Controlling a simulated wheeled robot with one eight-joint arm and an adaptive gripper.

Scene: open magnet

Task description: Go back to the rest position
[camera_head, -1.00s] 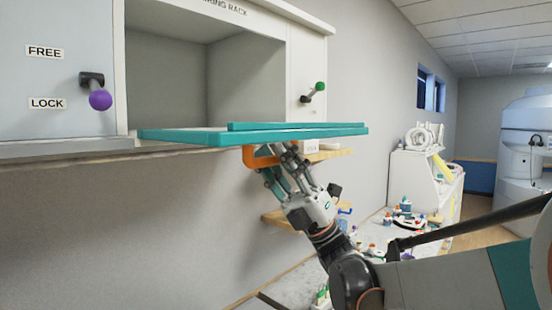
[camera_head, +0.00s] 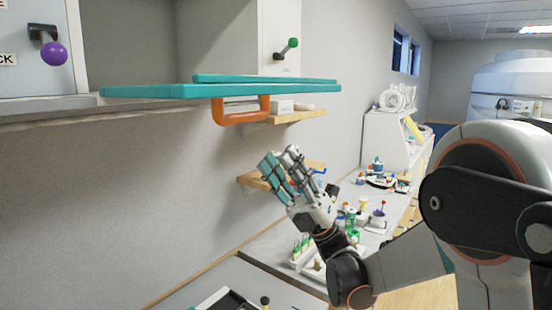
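My gripper (camera_head: 283,170) is in the middle of the view, pointing up and to the left. It is below and apart from the orange handle (camera_head: 241,121) that hangs under the teal board (camera_head: 220,91). Nothing shows between its fingers, but they overlap from this angle and I cannot tell how far they are apart. The teal board juts out from the open compartment of the white cabinet (camera_head: 262,40).
A purple knob (camera_head: 54,54) and a green knob (camera_head: 292,43) stick out of the cabinet. Wooden wall shelves (camera_head: 299,116) are behind my gripper. A counter (camera_head: 270,246) with several small items runs below. A white machine (camera_head: 512,85) stands at the far right.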

